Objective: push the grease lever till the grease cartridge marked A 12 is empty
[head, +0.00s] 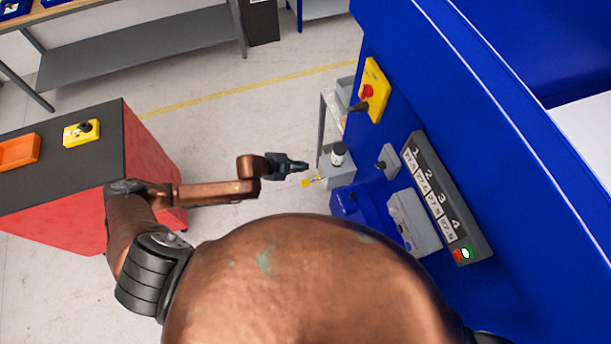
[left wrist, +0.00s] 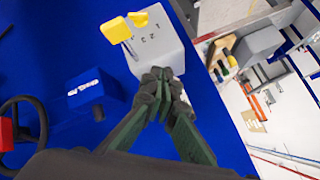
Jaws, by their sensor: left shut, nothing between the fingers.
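A grey box (head: 337,162) on the side of the blue machine carries a white cylinder with a dark top (head: 338,151). A yellow-ended lever (head: 312,182) sticks out from the box to the left. In the left wrist view the grey box (left wrist: 158,48) shows small dark characters, and the lever's yellow grip (left wrist: 116,30) stands on a thin rod. My left gripper (head: 305,166) is shut and empty, beside the lever; it also shows in the left wrist view (left wrist: 160,74), apart from the yellow grip. No A 12 mark is readable. My right gripper is out of view.
The blue machine carries a yellow switch box with a red button (head: 373,91) and a numbered panel (head: 445,195). A red cabinet with a dark top (head: 95,155) stands at the left. Clear floor (head: 220,120) lies between.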

